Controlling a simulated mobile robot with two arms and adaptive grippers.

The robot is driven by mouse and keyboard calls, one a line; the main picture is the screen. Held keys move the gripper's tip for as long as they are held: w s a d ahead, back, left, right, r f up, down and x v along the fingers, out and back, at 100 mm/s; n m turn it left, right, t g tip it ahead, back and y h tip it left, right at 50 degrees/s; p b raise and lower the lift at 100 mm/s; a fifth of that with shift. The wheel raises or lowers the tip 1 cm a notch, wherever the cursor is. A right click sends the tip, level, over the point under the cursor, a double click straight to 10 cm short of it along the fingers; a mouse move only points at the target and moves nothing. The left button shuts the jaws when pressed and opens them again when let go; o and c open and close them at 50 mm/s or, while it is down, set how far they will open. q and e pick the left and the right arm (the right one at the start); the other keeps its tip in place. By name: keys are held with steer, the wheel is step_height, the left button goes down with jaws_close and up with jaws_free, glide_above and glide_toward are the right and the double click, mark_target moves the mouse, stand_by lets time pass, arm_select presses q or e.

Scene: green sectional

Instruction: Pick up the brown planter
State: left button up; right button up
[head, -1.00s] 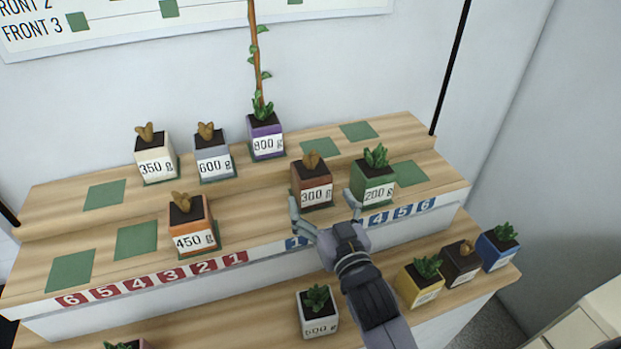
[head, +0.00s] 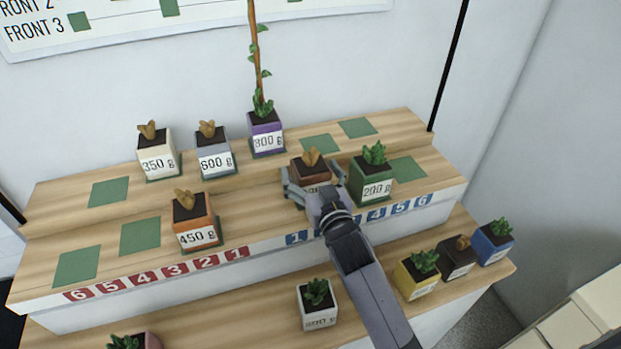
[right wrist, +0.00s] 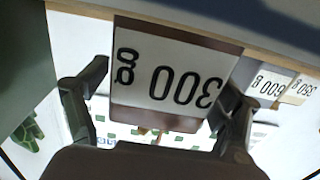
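The brown planter (head: 311,175) with the 300 g label stands upright on the tiered shelf, a tan sprout in its soil. The right wrist view shows its white label and brown edge (right wrist: 160,121) close up, upside down. My right gripper (head: 312,181) is open, with one finger on each side of this planter. In the right wrist view the gripper (right wrist: 162,88) has a gap at its left finger; I cannot tell whether the right finger touches. The gripper hides the lower front of the planter in the head view. My left gripper is not in view.
The green 200 g planter (head: 371,182) stands close to the right of my gripper. The orange 450 g planter (head: 195,228) is to the left. Several green squares are empty.

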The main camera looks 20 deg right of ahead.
steer(key=c, duration=1.4)
steer(key=shift+c, duration=0.2)
steer(key=shift+r, duration=0.1)
